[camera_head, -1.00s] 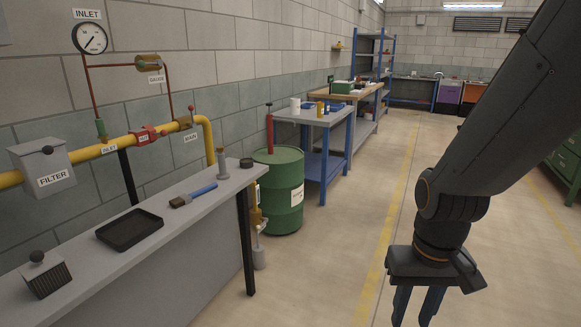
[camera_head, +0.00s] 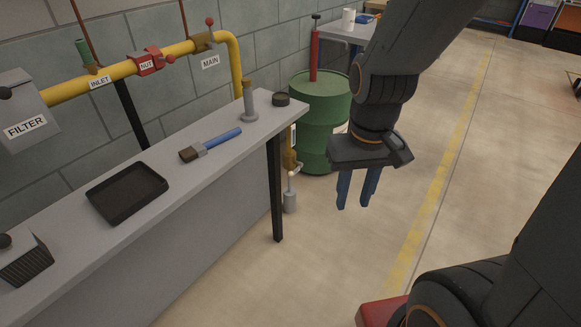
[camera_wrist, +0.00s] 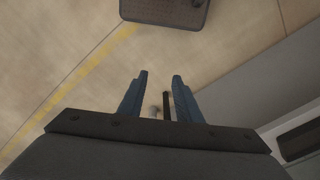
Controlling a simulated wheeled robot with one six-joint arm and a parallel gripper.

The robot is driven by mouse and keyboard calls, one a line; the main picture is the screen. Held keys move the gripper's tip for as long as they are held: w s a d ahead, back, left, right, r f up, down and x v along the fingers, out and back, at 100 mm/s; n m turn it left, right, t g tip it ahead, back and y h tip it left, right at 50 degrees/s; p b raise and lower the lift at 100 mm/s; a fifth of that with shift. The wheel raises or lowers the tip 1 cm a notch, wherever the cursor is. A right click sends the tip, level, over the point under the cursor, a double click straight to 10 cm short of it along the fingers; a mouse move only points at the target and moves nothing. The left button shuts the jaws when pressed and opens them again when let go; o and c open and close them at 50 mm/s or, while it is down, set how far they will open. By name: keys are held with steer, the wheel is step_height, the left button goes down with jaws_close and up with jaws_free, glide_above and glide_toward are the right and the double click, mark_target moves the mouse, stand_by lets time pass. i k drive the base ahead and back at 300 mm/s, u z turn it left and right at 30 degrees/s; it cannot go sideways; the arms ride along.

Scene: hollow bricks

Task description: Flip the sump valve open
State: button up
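A yellow vertical pipe fitting (camera_head: 290,160) stands low beside the bench's end, with a small light handle (camera_head: 299,168) at its side and a grey cylinder (camera_head: 290,202) at floor level below. It looks like the sump valve, but no label is readable and the bench leg and top hide part of it. My gripper (camera_head: 354,200) points down to the right of it, apart from it, with nothing between the blue fingers. In the wrist view my gripper (camera_wrist: 160,78) shows two parted fingertips; a small blurred grey shape lies beyond them.
The grey bench (camera_head: 215,165) holds a brush (camera_head: 212,145), a black tray (camera_head: 127,193) and a valve-like post (camera_head: 249,102). Its dark leg (camera_head: 275,190) stands left of the fitting. A green drum (camera_head: 320,115) stands behind.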

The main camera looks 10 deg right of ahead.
mark_target(300, 165)
steer(key=k, duration=1.35)
steer(key=u, duration=0.5)
steer(key=i, duration=1.8)
steer(key=z, duration=0.8)
